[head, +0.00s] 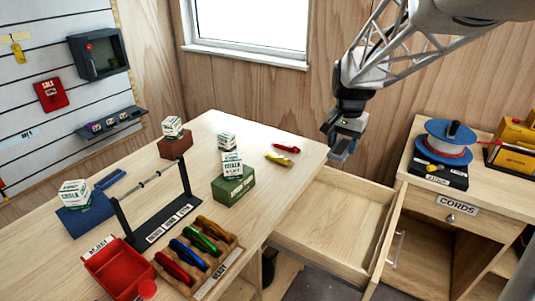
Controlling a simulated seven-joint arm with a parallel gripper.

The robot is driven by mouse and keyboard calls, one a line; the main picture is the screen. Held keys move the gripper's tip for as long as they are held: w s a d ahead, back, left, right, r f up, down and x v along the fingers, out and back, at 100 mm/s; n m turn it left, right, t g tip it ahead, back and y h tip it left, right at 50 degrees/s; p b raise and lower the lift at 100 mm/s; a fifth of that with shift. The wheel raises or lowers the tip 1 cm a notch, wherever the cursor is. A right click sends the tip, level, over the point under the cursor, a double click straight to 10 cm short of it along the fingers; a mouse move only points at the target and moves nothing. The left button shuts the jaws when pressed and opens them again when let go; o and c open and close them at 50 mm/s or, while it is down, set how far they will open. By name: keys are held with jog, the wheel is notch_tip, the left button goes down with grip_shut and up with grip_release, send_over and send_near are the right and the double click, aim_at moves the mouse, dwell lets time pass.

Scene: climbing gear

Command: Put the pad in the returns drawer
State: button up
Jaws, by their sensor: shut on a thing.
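My gripper (343,138) hangs at the upper right of centre, above the far end of an open wooden drawer (335,222). It is shut on a small dark blue-grey thing (341,151), which looks like the pad; the fingers hide part of it. The held thing is in the air, apart from the drawer. The drawer is pulled out at the right side of the table, and its visible floor is empty. Its front with a metal handle faces right. No returns label shows on it.
The table (215,275) carries chalk blocks on coloured boxes, a black rail stand (160,215), a red tray (118,268) and a rack of coloured carabiners (200,250). Red and yellow pieces (280,159) lie near the drawer. A CORDS cabinet (455,205) with a cable reel stands right.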

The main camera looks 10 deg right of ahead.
send_over(326, 228)
notch_tip(326, 228, down, 22)
jog(key=shift+f, duration=0.25)
jog(key=shift+f, duration=2.9)
jog(key=shift+f, duration=2.1)
jog(key=shift+f, duration=0.1)
jog(key=o, duration=0.9)
jog(key=shift+r, duration=6.15)
